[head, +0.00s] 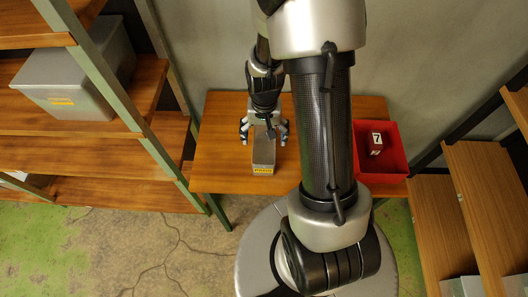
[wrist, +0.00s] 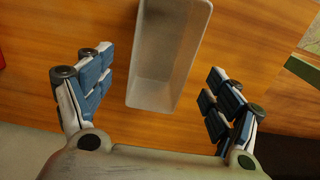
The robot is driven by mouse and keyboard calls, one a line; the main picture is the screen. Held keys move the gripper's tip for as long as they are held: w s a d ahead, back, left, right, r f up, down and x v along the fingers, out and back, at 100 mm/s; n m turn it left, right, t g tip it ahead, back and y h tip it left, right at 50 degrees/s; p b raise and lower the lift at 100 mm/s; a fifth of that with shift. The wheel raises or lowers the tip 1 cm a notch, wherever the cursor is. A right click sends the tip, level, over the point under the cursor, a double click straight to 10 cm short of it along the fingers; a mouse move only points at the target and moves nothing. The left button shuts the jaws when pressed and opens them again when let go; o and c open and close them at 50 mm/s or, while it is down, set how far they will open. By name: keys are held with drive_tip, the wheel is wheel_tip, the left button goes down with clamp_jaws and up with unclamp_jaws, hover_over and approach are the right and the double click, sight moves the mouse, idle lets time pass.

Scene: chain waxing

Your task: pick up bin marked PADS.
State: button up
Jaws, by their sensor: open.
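A small narrow grey bin (head: 263,157) stands on the wooden table in the head view. A yellow label is on its near end, but its lettering is too small to read. In the wrist view the bin (wrist: 187,62) looks open-topped and empty, and its upper end runs out of the frame. My gripper (head: 265,133) is open above the table, with one finger on each side of the bin. In the wrist view gaps show between the bin and both fingers, so neither seems to touch it.
A red bin (head: 399,170) with a dark red block (head: 376,145) marked 7 stands at the table's right. A larger grey bin (head: 75,88) sits on the left shelving. More shelves stand at the right. The table (head: 215,165) is clear left of the small bin.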

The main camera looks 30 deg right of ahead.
drive_tip(key=b, duration=0.2)
hover_over(264, 155)
wheel_tip(264, 155, down, 5)
drive_tip(key=shift+f, duration=0.15)
drive_tip(key=c, duration=1.2)
drive_tip(key=shift+o, duration=0.2)
drive_tip(key=shift+r, duration=0.2)
